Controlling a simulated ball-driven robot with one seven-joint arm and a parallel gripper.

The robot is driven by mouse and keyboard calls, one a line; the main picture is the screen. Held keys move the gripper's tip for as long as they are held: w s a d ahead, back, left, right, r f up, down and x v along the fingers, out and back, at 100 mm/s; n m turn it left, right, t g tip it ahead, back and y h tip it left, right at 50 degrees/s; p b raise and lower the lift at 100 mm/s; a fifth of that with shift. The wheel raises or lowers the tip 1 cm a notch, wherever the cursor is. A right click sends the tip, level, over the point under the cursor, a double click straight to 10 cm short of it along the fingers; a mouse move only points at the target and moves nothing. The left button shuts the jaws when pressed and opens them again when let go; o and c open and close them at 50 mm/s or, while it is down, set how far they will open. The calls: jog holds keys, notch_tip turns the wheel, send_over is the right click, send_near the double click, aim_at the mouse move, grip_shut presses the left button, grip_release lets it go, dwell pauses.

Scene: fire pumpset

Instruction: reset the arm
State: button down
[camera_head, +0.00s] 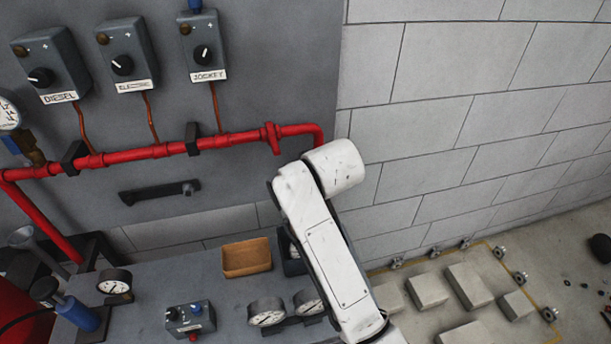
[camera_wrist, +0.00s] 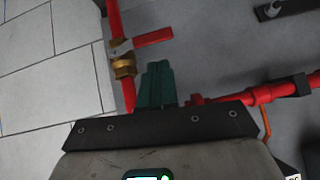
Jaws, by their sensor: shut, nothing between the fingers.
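My gripper (camera_wrist: 157,84) shows in the wrist view as dark green fingers pressed together, shut and empty. It is in front of the grey panel, beside a red pipe (camera_wrist: 115,25) with a brass fitting (camera_wrist: 123,66). I cannot tell how far apart the fingers and the pipe are. In the head view my white arm (camera_head: 325,245) rises from the lower right and bends near the end of the red pipe (camera_head: 230,139). My gripper is hidden there.
Switch boxes labelled DIESEL (camera_head: 50,65), ELECTRIC (camera_head: 127,57) and JOCKEY (camera_head: 202,45) hang on the panel. The bench holds a brown tray (camera_head: 247,257), a small control box (camera_head: 190,319) and gauges (camera_head: 266,312). Concrete blocks (camera_head: 468,286) stand on the floor at right.

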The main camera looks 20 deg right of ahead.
jog(key=s+d+f+g, duration=0.2)
jog(key=s+d+f, duration=0.3)
jog(key=s, duration=0.9)
jog(key=s+d+f+g, duration=0.3)
jog(key=s+d+f, duration=0.2)
jog(key=s, duration=1)
jog(key=s+d+f+g+h, duration=0.1)
jog(key=s+d+f+g, duration=0.2)
jog(key=s+f, duration=0.7)
jog(key=s+d, duration=0.1)
jog(key=s, duration=0.3)
jog(key=shift+s+d+f, duration=0.15)
jog(key=shift+s+d, duration=0.1)
jog(key=shift+d, duration=0.15)
